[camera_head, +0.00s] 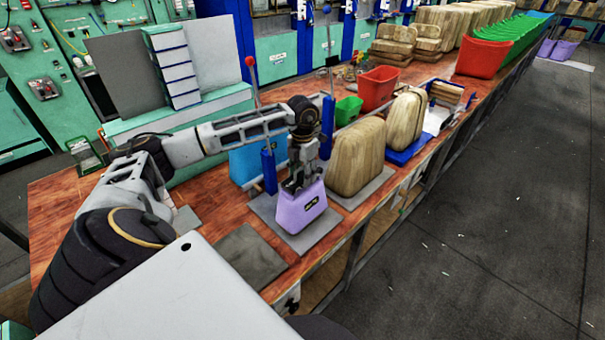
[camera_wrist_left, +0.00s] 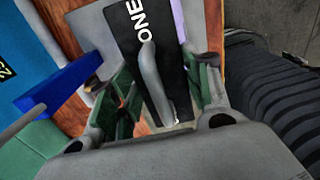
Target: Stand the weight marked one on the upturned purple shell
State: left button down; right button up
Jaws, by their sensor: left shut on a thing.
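My left gripper (camera_head: 299,187) is shut on the grey handle of the weight marked one, directly above the purple shell. In the left wrist view the weight (camera_wrist_left: 125,28) shows a black top with white letters ONE, with its handle between my fingers (camera_wrist_left: 155,95). The upturned purple shell (camera_head: 299,212) stands on a grey plate (camera_head: 330,225), with a small dark label on its front. A purple strip of it shows beside the weight in the left wrist view (camera_wrist_left: 178,20). I cannot tell whether the weight touches the shell. My right gripper is out of view.
A wooden shell form (camera_head: 357,158) stands just right of the purple shell; a blue shell (camera_head: 243,165) is behind it. A red bin (camera_head: 378,88) and a green bin (camera_head: 348,110) are farther back. A bare grey plate (camera_head: 248,254) lies nearer me. A blue post (camera_head: 268,170) stands close by.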

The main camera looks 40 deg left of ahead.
pick_arm(q)
jog(key=shift+f+b, duration=0.5)
jog(key=shift+f, duration=0.1)
dwell(1.3)
jog(key=c, duration=0.6)
grip_release()
jog(key=shift+f, duration=0.2)
jog(key=shift+r, duration=6.15)
